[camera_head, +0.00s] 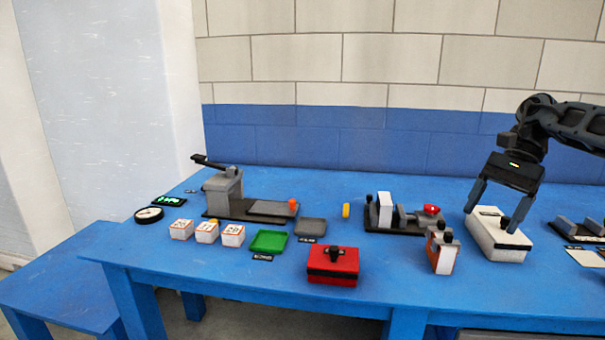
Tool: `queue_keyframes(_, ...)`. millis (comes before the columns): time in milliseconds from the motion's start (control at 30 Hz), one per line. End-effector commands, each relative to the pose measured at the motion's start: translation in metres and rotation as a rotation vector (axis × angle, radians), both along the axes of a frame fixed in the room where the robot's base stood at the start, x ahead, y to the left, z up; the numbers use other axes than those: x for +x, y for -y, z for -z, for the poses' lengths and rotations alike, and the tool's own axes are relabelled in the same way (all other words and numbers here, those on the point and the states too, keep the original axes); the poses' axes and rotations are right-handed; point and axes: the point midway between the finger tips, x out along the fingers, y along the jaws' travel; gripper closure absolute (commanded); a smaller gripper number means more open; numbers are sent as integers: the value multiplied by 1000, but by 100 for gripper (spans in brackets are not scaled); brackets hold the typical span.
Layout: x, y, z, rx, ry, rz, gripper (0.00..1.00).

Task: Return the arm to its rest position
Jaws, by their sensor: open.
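My gripper (495,208) hangs from my arm at the right of the head view, with its two blue fingers spread apart and pointing down. It is above the white box (495,240), which has a dark knob on its lid. One finger is near the box's left side and the other is over its right part, close to the knob. I cannot tell whether either finger touches the box. Nothing shows held between the fingers.
The blue table (205,277) holds a grey lever press (223,190), white cartons (207,232), a green tray (269,241), a red box (333,266), a fixture with a red button (431,209) and a small brown-and-white block (442,253). A brick wall stands behind. The table's front left is clear.

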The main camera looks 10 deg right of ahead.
Motion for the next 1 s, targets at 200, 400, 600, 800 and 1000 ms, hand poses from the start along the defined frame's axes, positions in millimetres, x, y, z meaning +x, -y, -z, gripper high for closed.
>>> queue_keyframes(200, 4, -74, 44, 158, -16, 7, 22)
queue_keyframes(400, -5, -193, 89, 425, -79, 46, 22)
queue_keyframes(600, -31, -308, 107, 729, -213, 130, 22)
queue_keyframes(800, -66, -392, 101, 1015, -412, 236, 22)
queue_keyframes(1000, -101, -441, 88, 1272, -667, 356, 22)
